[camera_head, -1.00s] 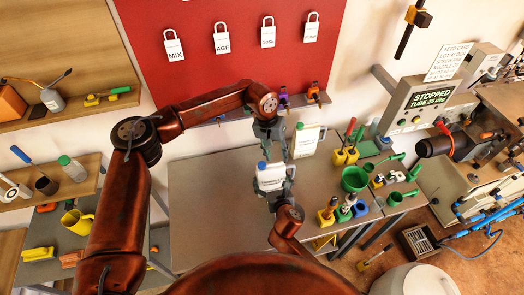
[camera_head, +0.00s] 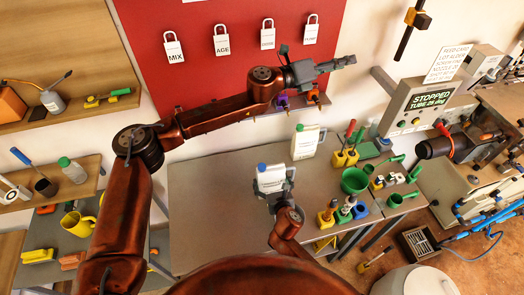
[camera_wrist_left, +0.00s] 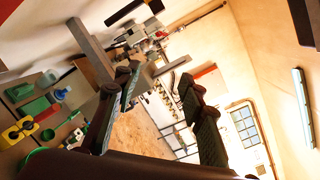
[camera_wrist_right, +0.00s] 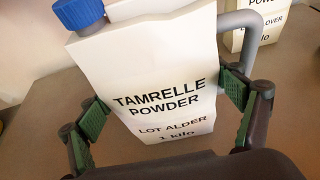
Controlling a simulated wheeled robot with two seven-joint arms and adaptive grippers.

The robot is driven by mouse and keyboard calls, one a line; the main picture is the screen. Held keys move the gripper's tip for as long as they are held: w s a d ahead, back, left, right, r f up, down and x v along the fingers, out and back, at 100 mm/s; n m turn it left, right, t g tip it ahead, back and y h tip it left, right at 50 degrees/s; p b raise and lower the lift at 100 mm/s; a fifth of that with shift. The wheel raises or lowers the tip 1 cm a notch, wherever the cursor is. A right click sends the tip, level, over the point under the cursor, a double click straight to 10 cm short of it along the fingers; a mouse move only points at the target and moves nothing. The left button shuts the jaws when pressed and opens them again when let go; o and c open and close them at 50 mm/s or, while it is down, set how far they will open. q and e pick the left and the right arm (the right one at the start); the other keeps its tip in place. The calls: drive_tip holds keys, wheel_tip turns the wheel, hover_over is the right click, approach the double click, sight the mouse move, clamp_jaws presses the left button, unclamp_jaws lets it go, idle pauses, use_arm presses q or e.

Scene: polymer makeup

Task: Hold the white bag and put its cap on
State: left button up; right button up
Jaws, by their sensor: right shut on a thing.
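The white bag (camera_head: 271,178) stands upright on the grey table in the head view. In the right wrist view its front (camera_wrist_right: 165,70) reads TAMRELLE POWDER. A blue cap (camera_wrist_right: 78,12) sits at its top left corner; it also shows in the head view (camera_head: 261,167). How tightly the cap sits cannot be told. My right gripper (camera_head: 275,192) is shut on the bag, with a green-padded finger at each side. My left gripper (camera_head: 345,62) is high in front of the red board, far from the bag. It is empty, its fingers apart in the left wrist view (camera_wrist_left: 160,85).
A second white bag with a green cap (camera_head: 305,143) stands behind the held one. A machine with a STOPPED sign (camera_head: 432,98) stands further right. The table's left part (camera_head: 210,200) is clear.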

use_arm(q)
drive_tip(key=w+a+f+n+t+y, duration=0.2)
drive_tip(key=w+a+n+t+y, duration=0.45)
drive_tip(key=n, duration=1.15)
drive_tip(key=w+a+f+n+g+y, duration=0.35)
drive_tip(key=a+f+n, duration=0.35)
drive_tip(key=f+n, duration=0.6)
drive_tip(key=s+a+f+n+g+y, duration=0.2)
drive_tip(key=s+a+f+n+g, duration=0.1)
drive_tip(key=s+f+n, duration=0.2)
drive_tip(key=s+a+f+n+g+y, duration=0.2)
drive_tip(key=s+n, duration=0.4)
drive_tip(key=s, duration=0.3)
drive_tip(key=s+a+f+n+g+y, duration=0.2)
drive_tip(key=s+a+f+n+g, duration=0.2)
drive_tip(key=s+f+n+g, duration=0.1)
drive_tip(key=shift+s+a+f+n+g, duration=0.15)
drive_tip(key=shift+s+f+n+g, duration=0.35)
drive_tip(key=shift+s+f, duration=0.7)
drive_tip(key=shift+w+f, duration=0.1)
drive_tip(key=shift+w, duration=0.05)
